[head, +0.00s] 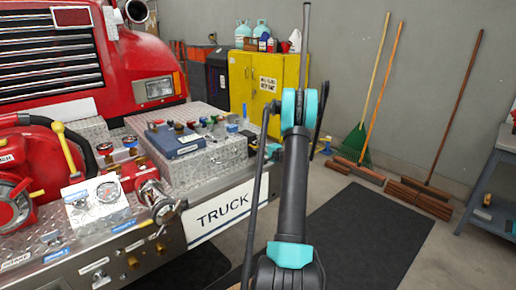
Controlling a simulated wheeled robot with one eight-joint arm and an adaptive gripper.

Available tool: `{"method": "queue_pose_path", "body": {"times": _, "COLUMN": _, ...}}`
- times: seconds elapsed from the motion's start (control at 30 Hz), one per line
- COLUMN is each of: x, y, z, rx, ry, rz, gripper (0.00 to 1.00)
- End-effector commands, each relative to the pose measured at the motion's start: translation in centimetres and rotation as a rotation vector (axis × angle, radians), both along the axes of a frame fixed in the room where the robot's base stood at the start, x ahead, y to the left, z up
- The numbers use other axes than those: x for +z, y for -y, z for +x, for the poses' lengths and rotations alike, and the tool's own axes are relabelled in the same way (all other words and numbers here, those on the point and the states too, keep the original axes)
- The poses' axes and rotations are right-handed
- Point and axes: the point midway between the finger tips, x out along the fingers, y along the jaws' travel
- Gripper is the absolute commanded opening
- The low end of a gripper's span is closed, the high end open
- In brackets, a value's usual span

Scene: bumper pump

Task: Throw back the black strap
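A black band (84,146) curves over the red pump unit (35,165) on the truck's bumper, at the left of the head view. I cannot tell whether it is the black strap or a hose, and its lower end is hidden behind the gauges. My arm rises through the middle of the view, to the right of the bumper and apart from the pump. I cannot make out my gripper or its fingers.
The diamond-plate bumper box (205,165) carries a blue case (175,140) and several small fittings. Gauges and valves crowd the bumper's front. A yellow cabinet (265,82) and leaning brooms (380,85) stand behind. A dark mat (355,235) lies on clear floor right of my arm.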

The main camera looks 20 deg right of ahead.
Motion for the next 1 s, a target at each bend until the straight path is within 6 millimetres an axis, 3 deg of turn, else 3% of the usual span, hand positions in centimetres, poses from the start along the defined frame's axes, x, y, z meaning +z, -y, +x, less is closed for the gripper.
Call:
{"method": "queue_pose_path", "body": {"times": 0.13, "x": 0.0, "y": 0.0, "z": 0.0, "rx": 0.000, "ry": 0.000, "rz": 0.000, "gripper": 0.00}}
{"method": "queue_pose_path", "body": {"times": 0.67, "x": 0.2, "y": 0.0, "z": -0.1, "rx": 0.000, "ry": -0.008, "rz": -0.003, "gripper": 0.00}}
{"method": "queue_pose_path", "body": {"times": 1.0, "x": 2.3, "y": 0.2, "z": -0.6, "rx": 0.001, "ry": -0.140, "rz": -0.052, "gripper": 0.00}}
